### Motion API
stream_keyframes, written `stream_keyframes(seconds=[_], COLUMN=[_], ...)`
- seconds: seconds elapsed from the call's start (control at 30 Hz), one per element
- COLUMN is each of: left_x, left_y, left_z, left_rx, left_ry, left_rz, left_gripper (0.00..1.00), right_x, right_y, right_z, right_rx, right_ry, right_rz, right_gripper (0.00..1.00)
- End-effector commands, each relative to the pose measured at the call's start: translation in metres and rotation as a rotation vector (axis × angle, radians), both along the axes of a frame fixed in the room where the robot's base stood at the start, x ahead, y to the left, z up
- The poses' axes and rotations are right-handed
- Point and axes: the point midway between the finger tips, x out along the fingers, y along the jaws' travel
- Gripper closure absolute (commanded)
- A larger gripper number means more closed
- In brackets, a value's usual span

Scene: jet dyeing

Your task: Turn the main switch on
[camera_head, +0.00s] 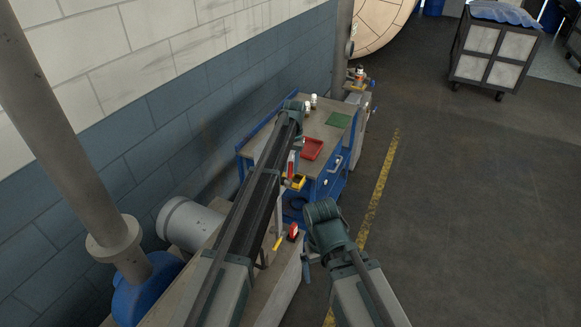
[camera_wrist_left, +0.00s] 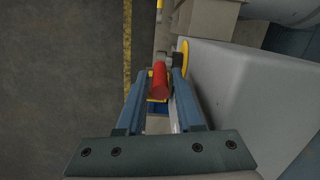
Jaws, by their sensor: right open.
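A red cylindrical handle (camera_wrist_left: 159,82) with yellow parts behind it shows in the left wrist view; it looks like the main switch, though I cannot be sure. My left gripper (camera_wrist_left: 164,74) is open, with one blue finger on each side of the red handle; contact is not clear. In the head view my left arm hides most of that gripper. A red knob (camera_head: 293,231) with a yellow piece beside it sits lower, at the grey machine's edge. My right gripper (camera_head: 306,266) is open and low beside the machine, partly hidden by my right arm.
A blue workbench (camera_head: 328,186) holds a red tray (camera_head: 312,149), a green mat (camera_head: 339,119) and small bottles. A grey motor-like cylinder (camera_head: 190,224) and pipe stand at the left wall. A cart (camera_head: 494,55) stands far right. The floor (camera_head: 460,200) on the right is clear.

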Motion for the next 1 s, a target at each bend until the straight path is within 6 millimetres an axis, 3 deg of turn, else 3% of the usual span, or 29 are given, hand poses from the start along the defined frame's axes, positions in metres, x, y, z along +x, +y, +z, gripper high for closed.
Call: stream_keyframes(seconds=[0.8,1.0], left_x=[0.013,0.015], left_y=[-0.006,-0.007], left_z=[0.117,0.132], left_rx=[0.0,0.0], left_ry=[0.0,0.001], left_rz=[0.0,0.0], left_gripper=[0.64,0.64], right_x=[-0.001,-0.001], right_y=[0.0,0.0], right_z=[0.117,0.132], right_rx=[0.0,0.002], right_ry=[0.003,0.003], right_rz=[-0.014,-0.029], right_gripper=[0.0,0.0])
